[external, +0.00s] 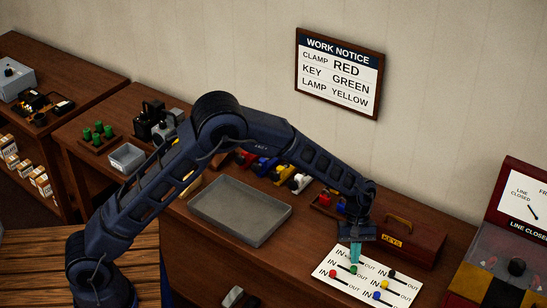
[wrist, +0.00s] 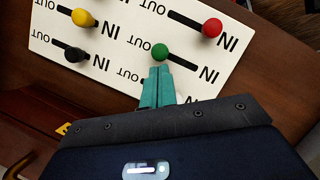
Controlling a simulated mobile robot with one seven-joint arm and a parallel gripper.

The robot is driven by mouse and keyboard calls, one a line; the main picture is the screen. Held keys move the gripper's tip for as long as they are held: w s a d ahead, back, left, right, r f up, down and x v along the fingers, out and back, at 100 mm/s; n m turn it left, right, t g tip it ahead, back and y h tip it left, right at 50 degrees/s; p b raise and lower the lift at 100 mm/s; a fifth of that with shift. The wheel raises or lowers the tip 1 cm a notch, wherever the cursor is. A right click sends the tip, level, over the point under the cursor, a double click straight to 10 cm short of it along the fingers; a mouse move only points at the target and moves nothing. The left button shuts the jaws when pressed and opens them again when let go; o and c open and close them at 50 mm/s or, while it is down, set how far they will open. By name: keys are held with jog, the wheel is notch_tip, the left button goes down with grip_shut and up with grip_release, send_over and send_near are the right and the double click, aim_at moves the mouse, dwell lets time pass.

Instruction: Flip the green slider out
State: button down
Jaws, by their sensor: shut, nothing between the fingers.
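The white slider panel (external: 345,285) lies on the table, with slots marked IN and OUT. The green slider (wrist: 160,50) is a round knob near the OUT end of its slot in the wrist view, with the slot running right toward IN. It also shows just below my fingertips in the external view (external: 353,269). My gripper (wrist: 158,72) has teal fingers, shut and empty, with tips right beside the green knob. I cannot tell whether they touch it. In the external view my gripper (external: 355,263) points down over the panel. My fingers hide part of the panel.
The red knob (wrist: 212,27), yellow knob (wrist: 83,17) and black knob (wrist: 75,54) stand close by; a blue knob (external: 376,294) is on the panel too. A reddish-brown key box (external: 410,242) stands behind the panel. A grey tray (external: 240,210) is to the left.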

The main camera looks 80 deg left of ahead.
jog(key=v, duration=1)
jog(key=s+d+r+m+t+y, duration=0.1)
jog(key=s+d+r+m, duration=0.25)
jog(key=s+r, duration=0.85)
jog(key=s+d+r+m+t+y, duration=0.15)
jog(key=s+r+m, duration=0.35)
jog(key=s+r, duration=0.75)
jog(key=s+d+f+m+t+y, duration=0.1)
jog(key=s+m, duration=0.3)
jog(key=s, duration=1)
jog(key=s+f+m+t+y, duration=0.1)
jog(key=s+m, duration=0.2)
jog(key=s, duration=1.1)
jog(key=shift+d+f+m+t, duration=0.35)
jog(key=shift+d+f, duration=0.05)
jog(key=shift+s, duration=0.1)
